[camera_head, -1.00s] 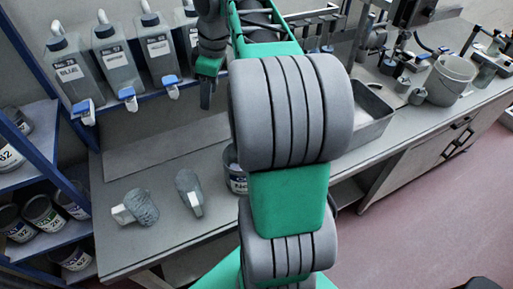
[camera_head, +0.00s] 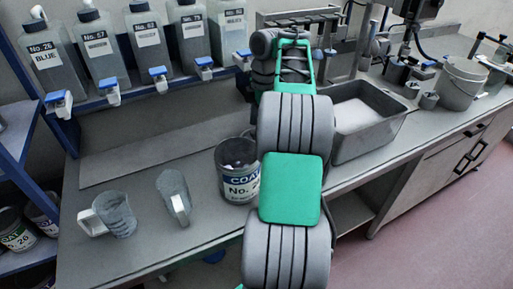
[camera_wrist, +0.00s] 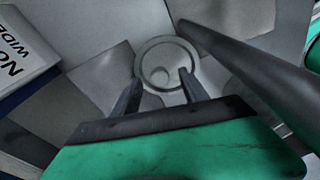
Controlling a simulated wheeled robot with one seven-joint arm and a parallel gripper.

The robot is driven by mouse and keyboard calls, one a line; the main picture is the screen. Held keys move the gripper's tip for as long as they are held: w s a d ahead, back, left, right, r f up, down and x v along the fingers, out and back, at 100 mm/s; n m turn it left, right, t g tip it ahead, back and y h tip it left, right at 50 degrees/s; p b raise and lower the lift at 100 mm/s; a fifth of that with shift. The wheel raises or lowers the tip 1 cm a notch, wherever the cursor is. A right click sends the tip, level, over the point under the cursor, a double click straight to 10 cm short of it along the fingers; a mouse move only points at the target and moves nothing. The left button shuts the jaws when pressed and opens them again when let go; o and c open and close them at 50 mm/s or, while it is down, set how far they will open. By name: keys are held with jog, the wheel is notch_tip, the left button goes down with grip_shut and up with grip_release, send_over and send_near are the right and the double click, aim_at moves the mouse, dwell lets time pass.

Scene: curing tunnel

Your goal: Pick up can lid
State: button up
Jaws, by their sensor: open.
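In the wrist view, a round grey disc with a raised rim (camera_wrist: 167,62) lies just beyond my fingertips; it looks like the can lid, but I cannot be sure. My gripper (camera_wrist: 160,80) is open, its two dark fingers pointing at the disc's near edge with nothing held. I cannot tell whether they touch it. In the head view, my arm hides the gripper, and I cannot make out the lid. A can labelled COAT (camera_head: 240,182) stands on the bench (camera_head: 150,243), left of my arm, its top partly dark.
Labelled bottles (camera_head: 103,50) line the blue shelf behind. A grey tray (camera_head: 368,150) is right of my arm. A bucket (camera_head: 460,85) stands farther right.

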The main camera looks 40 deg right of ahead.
jog(key=shift+w+a+f, duration=0.1)
jog(key=shift+f, duration=0.8)
jog(key=shift+r, duration=0.1)
grip_shut()
